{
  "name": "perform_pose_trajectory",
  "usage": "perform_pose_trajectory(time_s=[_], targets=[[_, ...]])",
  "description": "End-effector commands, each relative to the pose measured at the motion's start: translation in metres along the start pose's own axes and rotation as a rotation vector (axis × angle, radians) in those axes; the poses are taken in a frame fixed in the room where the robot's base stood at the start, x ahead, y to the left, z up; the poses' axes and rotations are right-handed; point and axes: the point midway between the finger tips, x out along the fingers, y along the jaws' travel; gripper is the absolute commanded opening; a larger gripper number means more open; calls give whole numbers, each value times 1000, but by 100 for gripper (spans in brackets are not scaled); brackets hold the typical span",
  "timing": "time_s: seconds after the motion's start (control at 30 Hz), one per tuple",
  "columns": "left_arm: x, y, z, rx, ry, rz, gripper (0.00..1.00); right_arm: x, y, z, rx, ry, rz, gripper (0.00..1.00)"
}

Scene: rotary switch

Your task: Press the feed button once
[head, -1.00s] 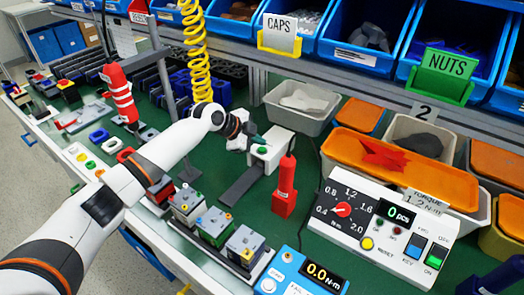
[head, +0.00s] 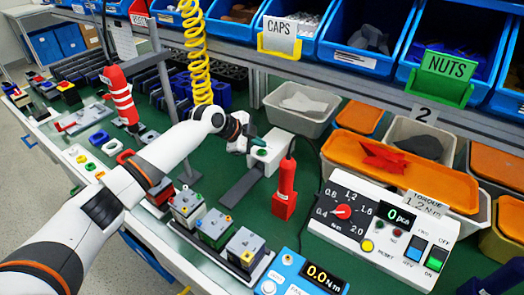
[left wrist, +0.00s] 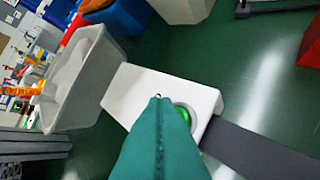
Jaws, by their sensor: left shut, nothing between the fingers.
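The feed unit is a white box (head: 274,155) with a green button (head: 261,152) on its top, standing on the green bench with a dark strip running from it. In the left wrist view the box (left wrist: 130,88) shows with part of the green button (left wrist: 185,115) to the right of my fingers. My left gripper (head: 258,141) is shut and empty, its teal fingertips (left wrist: 160,100) above the box top, near the button. The fingers hide part of the button, and I cannot tell whether they touch the box. My right gripper is not in view.
A red screwdriver (head: 285,187) stands just in front of the box. A grey bin (head: 300,103) is behind it. A control panel with dial and switches (head: 385,225) is at the right. Small assembled units (head: 213,228) sit on a tray at the front.

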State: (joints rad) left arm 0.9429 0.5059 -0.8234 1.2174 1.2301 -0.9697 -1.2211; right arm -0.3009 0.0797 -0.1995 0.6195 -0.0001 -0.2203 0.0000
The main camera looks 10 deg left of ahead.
Motion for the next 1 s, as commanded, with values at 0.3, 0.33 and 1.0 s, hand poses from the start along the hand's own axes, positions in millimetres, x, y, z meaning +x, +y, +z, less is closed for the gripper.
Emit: perform_pose_trajectory(time_s=[0.3, 0.33, 1.0], targets=[[0, 0, 0, 0, 0, 0, 0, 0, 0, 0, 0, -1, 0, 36], [0, 0, 0, 0, 0, 0, 0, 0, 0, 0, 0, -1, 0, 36], [6, -5, -4, 0, 0, -1, 0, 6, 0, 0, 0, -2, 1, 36]])
